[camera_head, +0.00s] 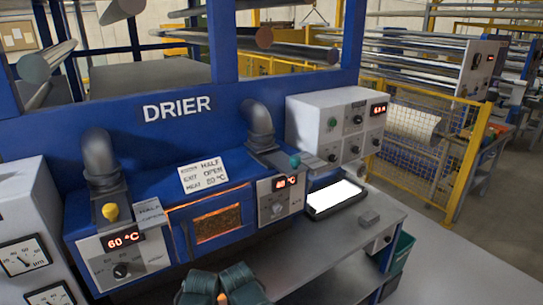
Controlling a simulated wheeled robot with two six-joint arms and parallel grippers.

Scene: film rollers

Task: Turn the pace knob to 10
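No knob label that reads "pace" is legible. A light grey control cabinet (318,120) at the right of the blue drier carries several small dark knobs, one of them at its upper middle (358,119), and a small red display (378,109) too blurred to read surely. The left drier panel (152,258) has a black knob (121,270) below a display (123,238) reading 60 °C. The right drier panel (292,196) has a knob (278,208) below another red display (286,181).
A yellow mesh fence (425,160) is at right.

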